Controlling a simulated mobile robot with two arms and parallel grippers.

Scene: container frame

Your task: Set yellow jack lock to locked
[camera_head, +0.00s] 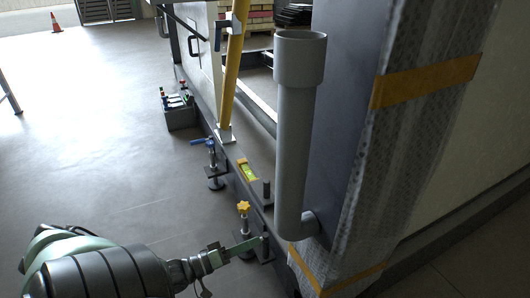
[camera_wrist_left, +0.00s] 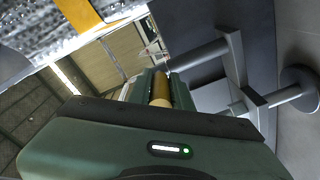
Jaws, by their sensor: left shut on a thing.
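The yellow jack (camera_head: 243,208) stands upright beside the dark lower rail of the frame, with a yellow star-shaped knob on top. My left gripper (camera_head: 256,243) reaches in from the lower left, low and just in front of this jack. In the left wrist view its green fingers (camera_wrist_left: 160,80) are shut around a yellow-tan cylindrical piece (camera_wrist_left: 161,88). The fingers hide part of this piece, and I cannot tell how it joins the jack or how the lock is set. My right gripper is not in view.
A grey vertical pipe (camera_head: 296,140) and a wrapped post (camera_head: 385,160) stand close on the right. The floor (camera_head: 100,160) at left is clear.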

